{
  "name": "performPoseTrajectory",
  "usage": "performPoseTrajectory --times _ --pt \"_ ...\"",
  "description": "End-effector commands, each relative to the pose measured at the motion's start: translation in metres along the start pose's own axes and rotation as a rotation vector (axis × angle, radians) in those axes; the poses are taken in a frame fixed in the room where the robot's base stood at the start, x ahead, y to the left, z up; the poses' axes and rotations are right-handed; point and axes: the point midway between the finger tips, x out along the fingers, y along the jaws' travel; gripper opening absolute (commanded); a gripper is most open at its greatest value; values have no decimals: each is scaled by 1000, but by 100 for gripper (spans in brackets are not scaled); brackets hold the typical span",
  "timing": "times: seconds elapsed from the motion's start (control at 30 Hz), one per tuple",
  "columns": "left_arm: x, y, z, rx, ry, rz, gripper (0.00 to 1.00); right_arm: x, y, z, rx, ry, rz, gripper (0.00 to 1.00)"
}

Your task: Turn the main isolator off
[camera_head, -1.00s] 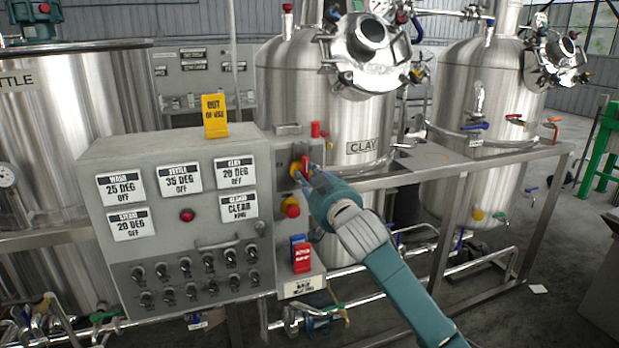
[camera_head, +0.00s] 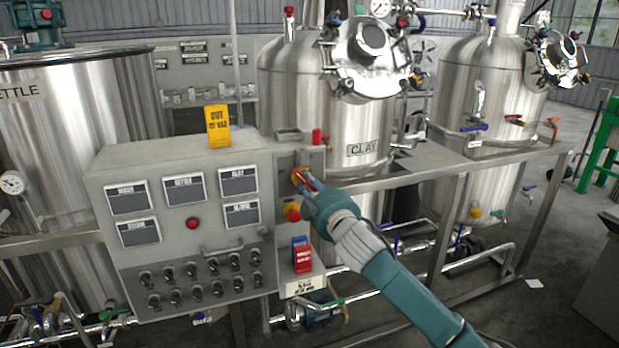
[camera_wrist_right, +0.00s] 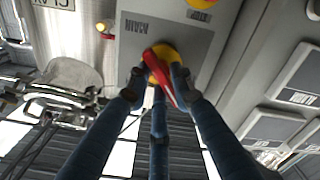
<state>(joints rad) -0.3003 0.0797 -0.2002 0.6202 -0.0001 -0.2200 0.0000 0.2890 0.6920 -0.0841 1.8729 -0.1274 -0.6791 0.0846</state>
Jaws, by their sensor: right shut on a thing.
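The main isolator is a red handle (camera_wrist_right: 163,76) on a yellow disc (camera_wrist_right: 154,57), set on a grey plate marked MAIN (camera_wrist_right: 136,27) in the wrist view. In the head view the isolator (camera_head: 297,175) sits on the narrow panel at the right side of the grey control box (camera_head: 110,235). My right gripper (camera_head: 306,181) is shut on the red handle, with its fingers either side of it. The handle slants in both views, and the fingers partly hide it. The box's display screens (camera_head: 240,182) are dark. My left gripper is not in view.
A red and yellow button (camera_head: 291,211) is just below the isolator. Red and blue tags (camera_head: 302,258) hang lower. A yellow sign (camera_head: 217,125) stands on the box. A steel CLAY tank (camera_head: 310,105) and a metal frame (camera_head: 445,220) stand behind my right arm.

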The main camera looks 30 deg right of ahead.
Motion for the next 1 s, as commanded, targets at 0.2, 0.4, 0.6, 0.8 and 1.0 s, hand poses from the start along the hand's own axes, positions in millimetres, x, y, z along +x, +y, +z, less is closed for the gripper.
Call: performPoseTrajectory --times 0.2,0.4,0.6,0.8,1.0 --pt "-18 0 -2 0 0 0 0 0 4 -3 -209 -2 5 0" --pt "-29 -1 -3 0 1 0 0 0 4 -5 -399 0 6 0" --pt "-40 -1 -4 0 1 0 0 1 4 -5 -577 -1 7 0" --pt "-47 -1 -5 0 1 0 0 0 3 -6 -721 1 8 0" --pt "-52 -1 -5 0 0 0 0 1 2 -6 -819 1 9 0"
